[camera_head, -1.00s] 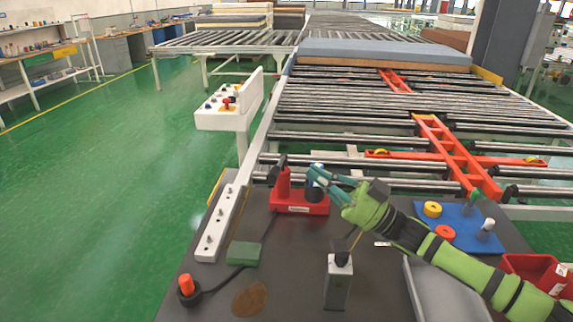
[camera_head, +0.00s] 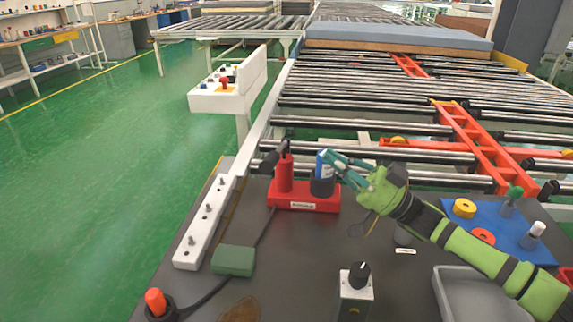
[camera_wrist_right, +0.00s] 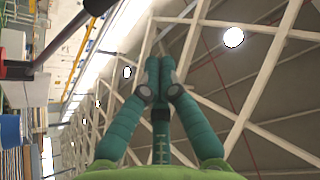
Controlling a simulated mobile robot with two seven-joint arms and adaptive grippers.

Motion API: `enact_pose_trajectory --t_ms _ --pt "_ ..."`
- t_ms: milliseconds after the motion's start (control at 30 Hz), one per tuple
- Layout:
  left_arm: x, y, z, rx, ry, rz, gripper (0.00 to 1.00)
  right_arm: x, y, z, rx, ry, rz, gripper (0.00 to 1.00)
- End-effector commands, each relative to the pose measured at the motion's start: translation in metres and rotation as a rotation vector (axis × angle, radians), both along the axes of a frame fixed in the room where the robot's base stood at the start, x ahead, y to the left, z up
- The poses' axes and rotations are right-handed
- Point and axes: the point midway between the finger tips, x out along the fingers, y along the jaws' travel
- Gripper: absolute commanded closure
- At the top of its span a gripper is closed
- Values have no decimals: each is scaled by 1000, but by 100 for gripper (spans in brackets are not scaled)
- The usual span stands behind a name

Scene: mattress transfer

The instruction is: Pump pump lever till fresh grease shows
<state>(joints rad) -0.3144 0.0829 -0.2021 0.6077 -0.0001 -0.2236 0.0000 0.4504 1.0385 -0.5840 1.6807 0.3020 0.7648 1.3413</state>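The red grease pump (camera_head: 284,175) stands on the dark bench top, with black lever parts (camera_head: 283,147) at its top. In the right wrist view a thin dark red rod with a black grip (camera_wrist_right: 98,6) shows at upper left, apparently the lever. A blue item (camera_head: 322,163) stands in a dark cup (camera_head: 321,187) on the pump's base. My right gripper (camera_head: 326,155) is beside the blue item's upper part in the head view. In the wrist view its teal fingertips (camera_wrist_right: 160,68) meet with nothing visible between them. No fresh grease can be made out. My left gripper is not in view.
A green box (camera_head: 233,261), a white rail (camera_head: 205,225), an orange-topped button (camera_head: 155,302) and a black-knobbed box (camera_head: 356,290) are on the bench. A blue mat (camera_head: 510,232) with yellow and red rings is at right. Roller conveyors lie behind.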

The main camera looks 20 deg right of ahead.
Motion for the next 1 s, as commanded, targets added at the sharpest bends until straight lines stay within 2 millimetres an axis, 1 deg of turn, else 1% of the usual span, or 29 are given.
enact_pose_trajectory --t_ms 33,167,400,533,667,1000 --pt "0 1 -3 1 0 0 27 0 0 -3 0 0 0 100" --pt "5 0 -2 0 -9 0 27 0 0 -2 0 1 -1 100" --pt "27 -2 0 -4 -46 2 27 0 0 -1 1 0 0 100" --pt "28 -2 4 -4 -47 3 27 4 6 4 2 -1 -1 100" --pt "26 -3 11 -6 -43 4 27 14 21 16 3 -3 1 100" --pt "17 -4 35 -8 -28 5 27 50 74 51 3 -2 2 100"
